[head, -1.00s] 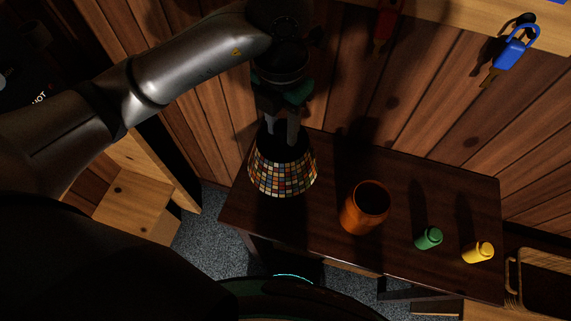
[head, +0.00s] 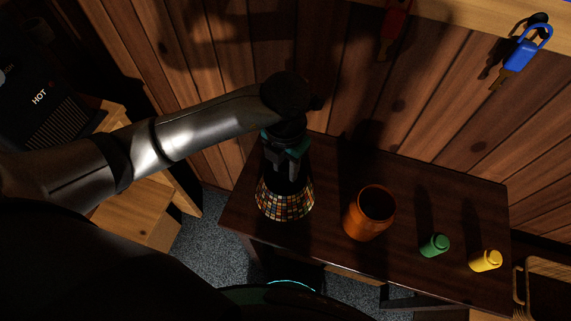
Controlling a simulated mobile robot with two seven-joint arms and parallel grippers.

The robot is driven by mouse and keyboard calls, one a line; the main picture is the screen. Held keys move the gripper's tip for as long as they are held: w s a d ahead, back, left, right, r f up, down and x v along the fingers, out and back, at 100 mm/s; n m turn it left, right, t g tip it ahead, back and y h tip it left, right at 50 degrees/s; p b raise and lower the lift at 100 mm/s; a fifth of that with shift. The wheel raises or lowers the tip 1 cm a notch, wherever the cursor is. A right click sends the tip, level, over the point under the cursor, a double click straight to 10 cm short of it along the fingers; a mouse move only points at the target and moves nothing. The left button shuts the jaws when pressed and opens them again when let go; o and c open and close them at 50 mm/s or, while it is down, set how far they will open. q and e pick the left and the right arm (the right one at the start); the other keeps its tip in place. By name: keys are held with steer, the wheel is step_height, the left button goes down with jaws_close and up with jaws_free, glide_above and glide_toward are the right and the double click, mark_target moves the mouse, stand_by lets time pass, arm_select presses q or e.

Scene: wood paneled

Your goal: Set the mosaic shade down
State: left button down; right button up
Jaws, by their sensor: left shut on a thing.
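The mosaic shade (head: 285,201), a cone of small coloured tiles, is at the left end of the dark wooden table (head: 410,190), wide end down. My left gripper (head: 287,172) comes from above and is shut on the shade's narrow top. The shade looks low over the table top or on it; I cannot tell whether its lower rim touches. The gripper and its shadow partly hide the shade's top. My right gripper is not in view.
An orange pot (head: 369,213) stands on the table just right of the shade. A wood-panelled wall (head: 350,80) rises behind the table. A blue-headed key (head: 522,55) hangs at upper right.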

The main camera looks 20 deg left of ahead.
arm_select(q)
steer(key=c, duration=0.5)
jaws_free()
steer(key=shift+f, duration=0.1)
step_height(320, 180, up, 12)
steer(key=shift+r+p, duration=0.2)
steer(key=shift+p, duration=0.3)
